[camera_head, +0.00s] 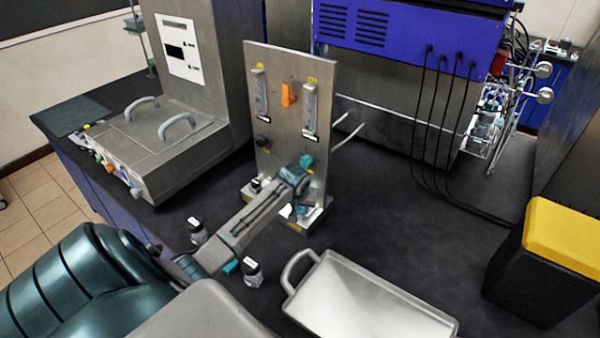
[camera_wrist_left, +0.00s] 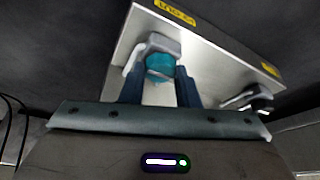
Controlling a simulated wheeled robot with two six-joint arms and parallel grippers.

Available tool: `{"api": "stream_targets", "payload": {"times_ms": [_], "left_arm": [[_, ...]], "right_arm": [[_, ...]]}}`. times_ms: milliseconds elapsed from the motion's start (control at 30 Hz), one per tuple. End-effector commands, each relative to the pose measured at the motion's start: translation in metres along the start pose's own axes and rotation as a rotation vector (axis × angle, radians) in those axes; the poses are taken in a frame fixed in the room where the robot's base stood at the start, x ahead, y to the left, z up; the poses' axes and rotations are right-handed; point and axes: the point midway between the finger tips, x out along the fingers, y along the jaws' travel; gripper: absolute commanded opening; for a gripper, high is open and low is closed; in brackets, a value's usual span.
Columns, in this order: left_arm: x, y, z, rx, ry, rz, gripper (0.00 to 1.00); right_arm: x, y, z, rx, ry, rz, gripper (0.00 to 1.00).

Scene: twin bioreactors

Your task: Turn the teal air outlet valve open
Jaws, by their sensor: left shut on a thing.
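The upright metal panel (camera_head: 288,130) stands on the bench with a foot plate at its base. A teal valve (camera_head: 301,210) sits low at the panel's foot, mostly hidden by my gripper in the head view. In the left wrist view the teal valve (camera_wrist_left: 160,65) shows between the two fingers, with a grey fitting around it. My left gripper (camera_wrist_left: 160,92) is shut on the teal valve; in the head view the gripper (camera_head: 298,198) reaches down in front of the panel. I cannot tell the valve's angle. My right gripper is not in view.
A separate teal knob (camera_head: 307,160) and an orange valve (camera_head: 288,94) are on the panel. A dark valve (camera_wrist_left: 250,98) is beside the held one. A yellow-lidded bin (camera_head: 535,265) is at right.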

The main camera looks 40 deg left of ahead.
Motion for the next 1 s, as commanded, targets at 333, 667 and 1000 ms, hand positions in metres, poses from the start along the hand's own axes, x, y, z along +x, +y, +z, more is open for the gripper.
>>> {"api": "stream_targets", "payload": {"times_ms": [333, 667, 1000], "left_arm": [[-0.002, 0.0, -0.003, 0.0, 0.008, 0.0, 0.42], [-0.001, 0.0, -0.001, 0.0, 0.003, 0.0, 0.5], [-0.041, -0.001, -0.001, 0.003, 0.008, -0.001, 0.5]], "right_arm": [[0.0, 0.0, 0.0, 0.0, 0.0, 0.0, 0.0], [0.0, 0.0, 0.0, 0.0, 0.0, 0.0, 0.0], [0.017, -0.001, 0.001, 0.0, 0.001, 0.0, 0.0]]}}
